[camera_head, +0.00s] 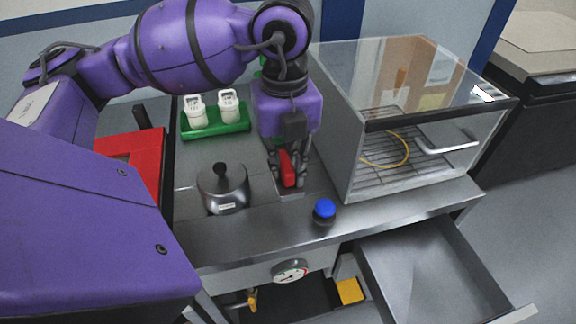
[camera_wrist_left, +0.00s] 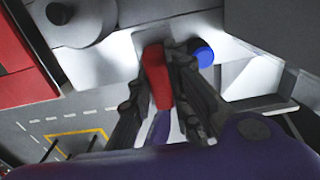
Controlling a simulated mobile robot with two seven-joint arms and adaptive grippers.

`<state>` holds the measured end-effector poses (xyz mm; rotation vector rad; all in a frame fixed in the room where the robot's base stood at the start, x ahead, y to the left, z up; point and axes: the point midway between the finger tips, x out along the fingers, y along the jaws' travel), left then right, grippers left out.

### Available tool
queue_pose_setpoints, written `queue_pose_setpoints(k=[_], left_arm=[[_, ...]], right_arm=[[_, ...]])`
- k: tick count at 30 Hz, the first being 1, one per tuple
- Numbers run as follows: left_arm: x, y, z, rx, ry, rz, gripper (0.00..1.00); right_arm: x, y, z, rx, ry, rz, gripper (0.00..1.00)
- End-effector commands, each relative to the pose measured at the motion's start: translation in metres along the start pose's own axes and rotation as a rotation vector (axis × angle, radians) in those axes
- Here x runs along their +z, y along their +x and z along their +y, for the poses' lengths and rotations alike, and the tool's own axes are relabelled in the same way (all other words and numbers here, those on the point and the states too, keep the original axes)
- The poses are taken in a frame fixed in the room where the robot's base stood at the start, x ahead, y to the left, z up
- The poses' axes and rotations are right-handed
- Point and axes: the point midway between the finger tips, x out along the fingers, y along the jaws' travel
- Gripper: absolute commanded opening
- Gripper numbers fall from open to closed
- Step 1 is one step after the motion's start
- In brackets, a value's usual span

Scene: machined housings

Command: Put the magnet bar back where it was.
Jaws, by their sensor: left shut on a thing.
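The magnet bar appears to be the red bar (camera_head: 288,168) at my left gripper (camera_head: 289,172), low over the steel counter. In the left wrist view the red bar (camera_wrist_left: 157,77) lies between the two dark fingers of the left gripper (camera_wrist_left: 165,95), which are shut on it. Its lower end is partly hidden by the fingers. A pale plate or patch of counter lies under it; whether the bar touches it I cannot tell. My right gripper is not in view.
A metal pot with a black knob (camera_head: 223,189) stands left of the gripper. A blue-capped item (camera_head: 324,211) is close on the right, before the glass cabinet (camera_head: 420,125). A green rack (camera_head: 215,123) holds white containers behind. An open drawer (camera_head: 436,270) juts out at front right.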

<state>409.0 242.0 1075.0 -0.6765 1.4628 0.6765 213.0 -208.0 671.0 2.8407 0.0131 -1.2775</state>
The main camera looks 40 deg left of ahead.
Motion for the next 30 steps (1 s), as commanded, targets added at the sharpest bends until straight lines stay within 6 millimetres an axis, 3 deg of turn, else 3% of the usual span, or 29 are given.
queue_pose_setpoints(k=[10,15,25,30], left_arm=[[0.081,0.037,-0.022,-0.001,-0.005,0.001,0.00],[0.104,0.070,-0.028,0.001,-0.001,0.002,0.00],[0.122,0.092,-0.033,0.000,0.002,0.000,0.00],[0.123,0.118,-0.033,0.002,0.002,0.002,0.00]], right_arm=[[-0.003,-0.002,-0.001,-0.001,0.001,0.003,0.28],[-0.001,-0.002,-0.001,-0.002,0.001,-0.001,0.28],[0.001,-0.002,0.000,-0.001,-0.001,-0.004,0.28],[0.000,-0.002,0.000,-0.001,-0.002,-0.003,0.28]])
